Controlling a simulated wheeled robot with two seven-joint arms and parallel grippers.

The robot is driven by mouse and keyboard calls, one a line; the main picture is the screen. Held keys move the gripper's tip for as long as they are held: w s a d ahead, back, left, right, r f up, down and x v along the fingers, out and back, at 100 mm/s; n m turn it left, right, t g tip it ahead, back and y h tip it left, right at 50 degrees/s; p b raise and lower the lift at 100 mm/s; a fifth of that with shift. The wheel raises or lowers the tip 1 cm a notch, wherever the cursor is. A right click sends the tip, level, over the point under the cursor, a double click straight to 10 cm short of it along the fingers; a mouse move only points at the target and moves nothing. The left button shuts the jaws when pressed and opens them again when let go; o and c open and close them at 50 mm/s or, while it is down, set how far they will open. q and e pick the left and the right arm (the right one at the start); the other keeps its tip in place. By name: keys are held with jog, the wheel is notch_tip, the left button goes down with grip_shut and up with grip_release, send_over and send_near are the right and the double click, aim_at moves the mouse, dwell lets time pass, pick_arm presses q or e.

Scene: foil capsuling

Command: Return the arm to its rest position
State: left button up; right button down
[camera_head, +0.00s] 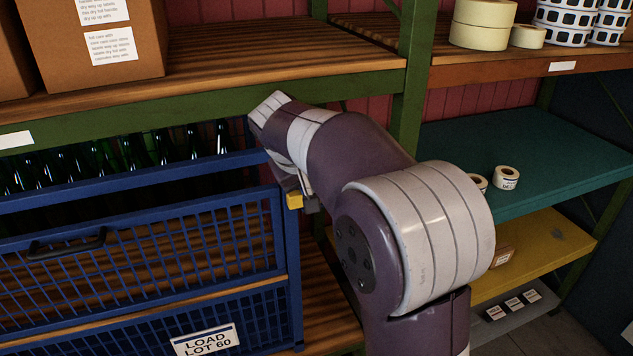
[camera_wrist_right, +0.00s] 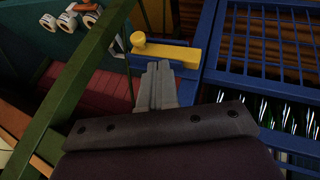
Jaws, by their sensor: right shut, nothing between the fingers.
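My right arm (camera_head: 370,150), purple and white, reaches from the lower right across to the right end of a blue barred crate (camera_head: 140,262). Its gripper (camera_wrist_right: 158,68) is shut and empty in the wrist view. The fingertips point at a yellow latch-like bar (camera_wrist_right: 165,51) with a round knob. I cannot tell whether they touch it. In the head view the gripper is mostly hidden by the wrist, and a small part of the yellow bar (camera_head: 294,200) shows beside it. My left gripper is not in view.
Dark bottles (camera_head: 125,152) stand in the crate behind its front. A green shelf post (camera_head: 407,85) and shelf beam (camera_head: 220,95) are close to the arm. Cardboard boxes (camera_head: 110,70) sit above. Label rolls (camera_head: 506,178) lie on the teal shelf (camera_head: 545,150) at right.

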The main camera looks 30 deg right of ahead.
pick_arm(q)
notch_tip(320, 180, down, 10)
jog(key=b, duration=1)
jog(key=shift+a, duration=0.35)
pick_arm(e)
jog(key=s+a+f+g+y, duration=0.1)
jog(key=s+a+f, duration=0.4)
jog(key=f, duration=0.5)
jog(key=s+a+f+n+y, duration=0.1)
jog(key=s+a+f+y, duration=0.1)
jog(key=s+a+f, duration=0.4)
jog(key=s+a+f+n+g+y, duration=0.1)
jog(key=s+a+f, duration=0.4)
jog(key=f, duration=1)
jog(key=shift+s+a+g+y, duration=0.2)
jog(key=shift+g+y, duration=0.1)
jog(key=shift+y, duration=0.5)
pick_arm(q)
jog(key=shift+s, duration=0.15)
pick_arm(e)
jog(key=c, duration=1.8)
grip_release()
jog(key=shift+d+f, duration=0.1)
